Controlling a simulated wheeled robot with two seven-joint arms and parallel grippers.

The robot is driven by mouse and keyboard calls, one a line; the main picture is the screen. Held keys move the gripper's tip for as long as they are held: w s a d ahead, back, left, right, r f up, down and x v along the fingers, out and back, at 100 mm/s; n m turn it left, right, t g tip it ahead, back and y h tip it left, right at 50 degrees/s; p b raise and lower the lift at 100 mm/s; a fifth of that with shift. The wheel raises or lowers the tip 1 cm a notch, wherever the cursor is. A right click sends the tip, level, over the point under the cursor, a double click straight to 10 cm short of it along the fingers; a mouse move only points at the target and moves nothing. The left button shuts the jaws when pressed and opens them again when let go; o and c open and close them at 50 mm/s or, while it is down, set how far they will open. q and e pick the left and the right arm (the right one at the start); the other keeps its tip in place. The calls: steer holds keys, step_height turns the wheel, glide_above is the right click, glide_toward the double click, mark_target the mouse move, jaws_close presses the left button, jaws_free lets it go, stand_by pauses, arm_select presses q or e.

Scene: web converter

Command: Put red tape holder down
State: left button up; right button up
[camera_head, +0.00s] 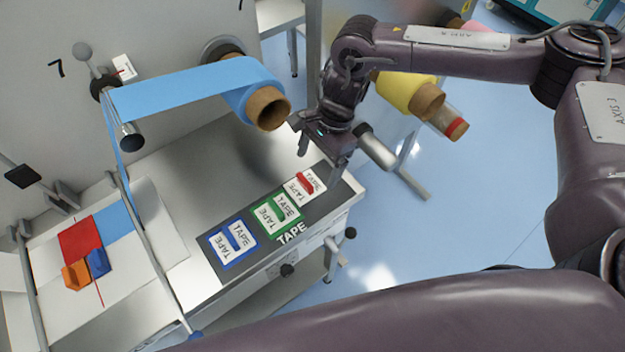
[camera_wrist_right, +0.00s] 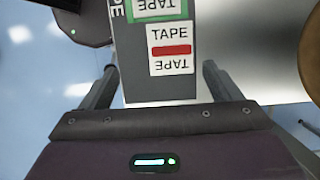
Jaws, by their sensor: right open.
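The red tape holder (camera_head: 306,181) lies on its white TAPE card at the far right end of the dark tape board (camera_head: 215,268). In the right wrist view, the red tape holder (camera_wrist_right: 171,50) shows as a red bar across the card. My right gripper (camera_head: 318,152) is open and empty just above that end of the board. In the right wrist view, its two fingers (camera_wrist_right: 160,78) stand wide apart, one on each side of the board's end, with the red holder beyond them, touching neither. My left gripper is not in view.
A green holder (camera_head: 278,210) and a blue holder (camera_head: 235,243) sit on the same board. A blue roll (camera_head: 240,90) is close left of my right gripper, and yellow rolls (camera_head: 405,92) are behind it. Orange (camera_head: 76,274) and blue pieces lie on the web at left.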

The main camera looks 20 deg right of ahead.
steer(key=b+v, duration=0.1)
steer(key=v, duration=0.4)
steer(key=shift+r, duration=0.1)
stand_by(0.4)
